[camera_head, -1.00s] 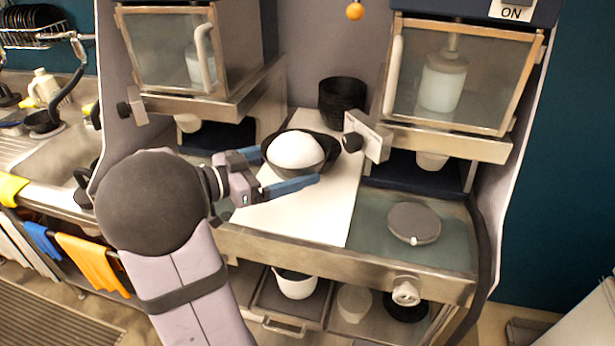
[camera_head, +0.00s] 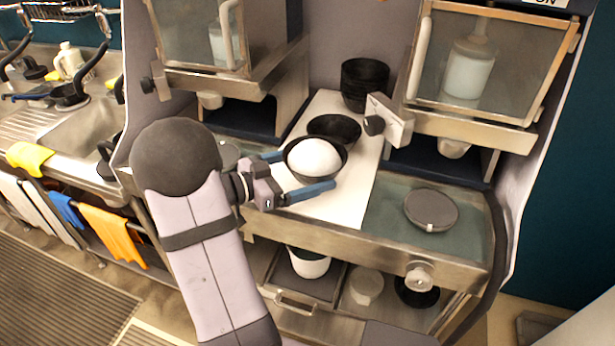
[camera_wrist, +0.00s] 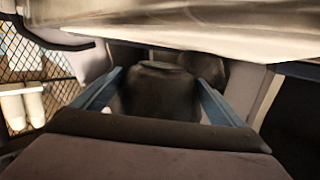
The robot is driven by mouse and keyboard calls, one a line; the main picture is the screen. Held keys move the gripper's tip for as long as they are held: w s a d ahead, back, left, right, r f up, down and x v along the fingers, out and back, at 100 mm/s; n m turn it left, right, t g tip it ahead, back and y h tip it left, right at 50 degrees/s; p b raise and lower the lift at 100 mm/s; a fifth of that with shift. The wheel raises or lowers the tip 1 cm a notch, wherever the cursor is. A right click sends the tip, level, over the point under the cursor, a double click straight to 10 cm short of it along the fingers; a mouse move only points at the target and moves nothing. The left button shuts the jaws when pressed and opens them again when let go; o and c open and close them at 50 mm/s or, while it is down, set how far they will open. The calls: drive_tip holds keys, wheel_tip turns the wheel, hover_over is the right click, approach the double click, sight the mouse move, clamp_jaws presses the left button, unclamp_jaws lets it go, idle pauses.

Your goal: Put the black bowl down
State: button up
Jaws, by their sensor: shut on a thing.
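A black bowl (camera_head: 318,177) filled with a smooth white mound (camera_head: 315,156) is between the blue fingers of my gripper (camera_head: 309,171), near the front of the white board (camera_head: 352,205). The gripper is shut on this bowl, which looks upright. I cannot tell whether its base touches the board. In the wrist view, the dark side of the bowl (camera_wrist: 158,92) lies between the two fingers (camera_wrist: 160,100). A second black bowl (camera_head: 336,127) stands just behind it, looks empty, and is partly hidden by the held one.
A stack of black bowls (camera_head: 364,84) stands at the back of the board. A dispenser knob block (camera_head: 388,120) juts out to the right. A round dark lid (camera_head: 431,209) lies on the glass counter at right. The board's front right part is clear.

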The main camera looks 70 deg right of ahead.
drive_tip(key=shift+f, duration=1.3)
drive_tip(key=shift+f, duration=0.2)
drive_tip(key=o, duration=0.9)
drive_tip(key=shift+r, duration=0.1)
drive_tip(key=shift+r, duration=0.15)
drive_tip(key=shift+w+a, duration=0.2)
drive_tip(key=shift+w, duration=0.1)
drive_tip(key=b+v, duration=0.2)
drive_tip(key=v, duration=0.9)
drive_tip(key=shift+w+a, duration=0.1)
drive_tip(key=shift+a, duration=0.05)
